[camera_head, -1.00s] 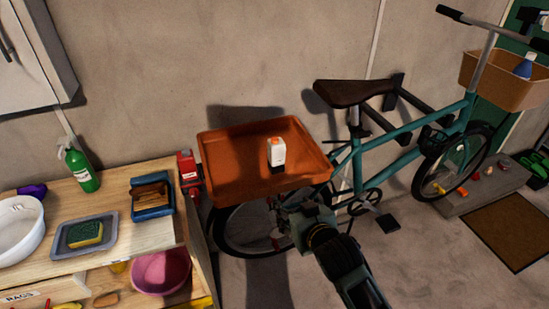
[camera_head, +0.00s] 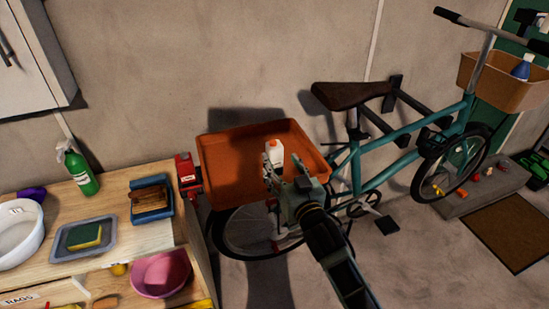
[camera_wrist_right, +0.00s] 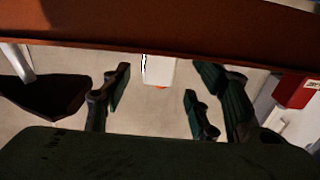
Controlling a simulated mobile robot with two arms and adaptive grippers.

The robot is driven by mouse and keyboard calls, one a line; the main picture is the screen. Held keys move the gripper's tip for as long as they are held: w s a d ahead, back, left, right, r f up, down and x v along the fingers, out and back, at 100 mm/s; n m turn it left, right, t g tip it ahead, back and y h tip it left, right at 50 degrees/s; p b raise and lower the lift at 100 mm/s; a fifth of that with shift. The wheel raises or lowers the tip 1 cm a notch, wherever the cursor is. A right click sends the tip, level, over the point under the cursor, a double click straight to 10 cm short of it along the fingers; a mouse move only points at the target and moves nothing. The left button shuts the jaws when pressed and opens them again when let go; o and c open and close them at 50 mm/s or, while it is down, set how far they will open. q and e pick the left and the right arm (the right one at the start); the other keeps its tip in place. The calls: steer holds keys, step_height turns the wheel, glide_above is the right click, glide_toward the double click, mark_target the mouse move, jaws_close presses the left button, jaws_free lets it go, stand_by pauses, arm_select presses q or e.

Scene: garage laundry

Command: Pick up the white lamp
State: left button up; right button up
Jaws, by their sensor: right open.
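The white lamp (camera_head: 274,151), a small upright block with an orange top, stands in the orange tray (camera_head: 225,165) mounted by the bike. It also shows in the right wrist view (camera_wrist_right: 159,70), upside down, below the tray's rim (camera_wrist_right: 160,30) in that picture. My right gripper (camera_head: 282,173) is open at the tray's front side, just in front of the lamp, and hides its lower part in the head view. In the wrist view the lamp shows between the spread fingers (camera_wrist_right: 158,95); I cannot tell whether they touch it. My left gripper is not in view.
A red clamp-like object (camera_head: 187,173) sits at the tray's left, by the wooden bench (camera_head: 110,198). The bench holds a green spray bottle (camera_head: 80,169), a sponge tray and a white basin. A teal bicycle (camera_head: 395,150) stands to the right. A pink bowl (camera_head: 161,274) sits below.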

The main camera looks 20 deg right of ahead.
mark_target(277, 157)
steer(key=shift+w+a+f+p, duration=0.1)
steer(key=shift+w+p, duration=0.2)
steer(key=shift+w, duration=1.3)
steer(key=shift+w+a+p, duration=0.1)
steer(key=shift+w+p, duration=0.15)
steer(key=shift+w, duration=1.3)
steer(key=shift+s, duration=0.1)
steer(key=c, duration=1.3)
